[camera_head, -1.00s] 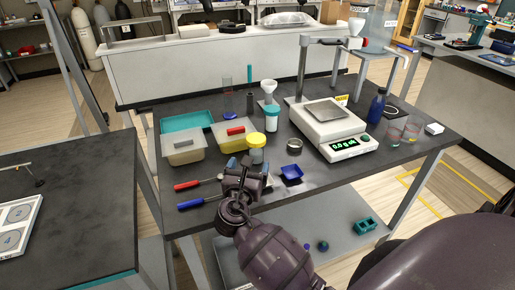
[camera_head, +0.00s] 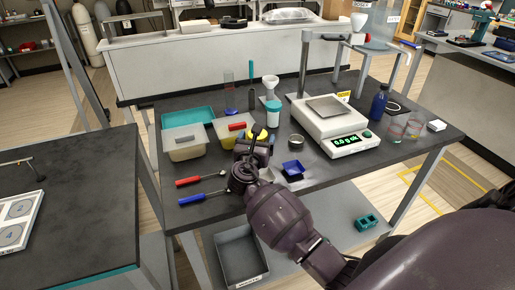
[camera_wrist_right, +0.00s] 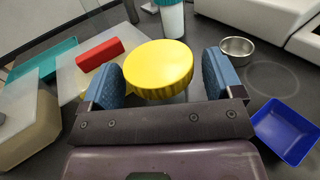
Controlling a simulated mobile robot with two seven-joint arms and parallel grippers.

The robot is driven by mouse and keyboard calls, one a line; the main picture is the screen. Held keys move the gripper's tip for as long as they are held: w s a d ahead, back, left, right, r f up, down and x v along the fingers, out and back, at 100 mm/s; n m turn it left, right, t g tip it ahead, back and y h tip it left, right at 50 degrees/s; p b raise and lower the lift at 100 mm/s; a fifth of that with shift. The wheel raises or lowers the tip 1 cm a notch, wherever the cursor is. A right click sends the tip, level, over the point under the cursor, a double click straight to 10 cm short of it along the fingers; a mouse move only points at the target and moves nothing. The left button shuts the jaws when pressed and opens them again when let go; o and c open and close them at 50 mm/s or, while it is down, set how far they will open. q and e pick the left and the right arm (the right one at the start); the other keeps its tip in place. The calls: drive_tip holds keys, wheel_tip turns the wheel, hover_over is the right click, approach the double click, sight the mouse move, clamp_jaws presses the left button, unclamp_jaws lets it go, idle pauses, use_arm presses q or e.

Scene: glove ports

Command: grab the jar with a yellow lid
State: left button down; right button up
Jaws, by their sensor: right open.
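The jar with the yellow lid (camera_head: 262,134) stands on the dark table, mostly hidden behind my right gripper (camera_head: 253,146) in the head view. In the right wrist view its round yellow lid (camera_wrist_right: 158,68) fills the space between the two blue finger pads of my right gripper (camera_wrist_right: 163,76). The jaws are open, with a gap seen between the lid and the right pad. The left pad looks very close to the lid; I cannot tell if it touches. The jar's body is mostly hidden under the lid. My left gripper is not in view.
A white jar with a teal lid (camera_head: 273,113) stands behind. Left are a lidded container (camera_head: 184,144) and a red block (camera_head: 237,127). Right are a metal dish (camera_head: 296,141), a blue tray (camera_head: 293,169) and a scale (camera_head: 340,125). Two handled tools (camera_head: 205,196) lie in front.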

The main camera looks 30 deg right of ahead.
drive_tip(key=c, duration=1)
drive_tip(key=shift+o, duration=0.2)
